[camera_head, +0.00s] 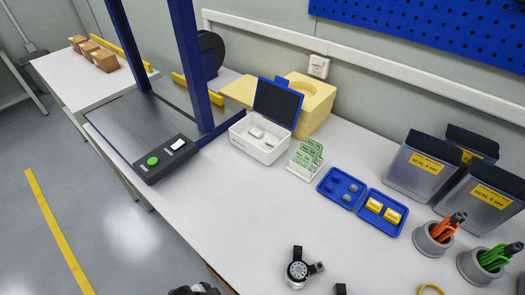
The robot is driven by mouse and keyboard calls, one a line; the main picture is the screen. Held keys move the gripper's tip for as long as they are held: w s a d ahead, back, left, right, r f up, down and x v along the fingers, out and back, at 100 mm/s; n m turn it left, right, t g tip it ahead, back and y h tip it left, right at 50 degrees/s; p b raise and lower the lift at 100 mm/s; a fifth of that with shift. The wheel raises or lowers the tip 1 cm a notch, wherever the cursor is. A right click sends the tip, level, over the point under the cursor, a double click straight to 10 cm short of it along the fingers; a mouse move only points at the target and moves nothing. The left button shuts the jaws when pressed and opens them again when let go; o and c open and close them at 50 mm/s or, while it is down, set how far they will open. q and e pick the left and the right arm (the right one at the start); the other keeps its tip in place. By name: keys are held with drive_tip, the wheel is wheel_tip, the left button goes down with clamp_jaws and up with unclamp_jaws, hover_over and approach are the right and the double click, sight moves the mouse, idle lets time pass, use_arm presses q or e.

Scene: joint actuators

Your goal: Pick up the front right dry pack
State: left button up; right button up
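Two yellow labelled packs lie side by side in the right half of an open blue case; I take them for the dry packs. The right one (392,215) is a little nearer the front than the left one (374,205). Their label print is too small to read. The blue case (402,200) lies open on the white table, with small dark and grey round pieces in its other half. A dark part, probably of my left gripper (194,290), just shows at the bottom edge, beyond the table's front edge; its fingers are hidden. My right gripper is not in view.
A white box (255,147) with an open lid, green cards (308,155), and clear bins (423,168) stand behind. Cups with orange (437,236) and green-handled tools (487,262) stand right. A round black-and-silver device (298,270) lies in front. The table's middle is clear.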

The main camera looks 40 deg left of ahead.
use_arm(q)
drive_tip(key=shift+d, duration=0.45)
drive_tip(key=shift+a, duration=0.1)
drive_tip(key=shift+a, duration=0.2)
drive_tip(key=c, duration=0.3)
drive_tip(key=shift+c, duration=0.2)
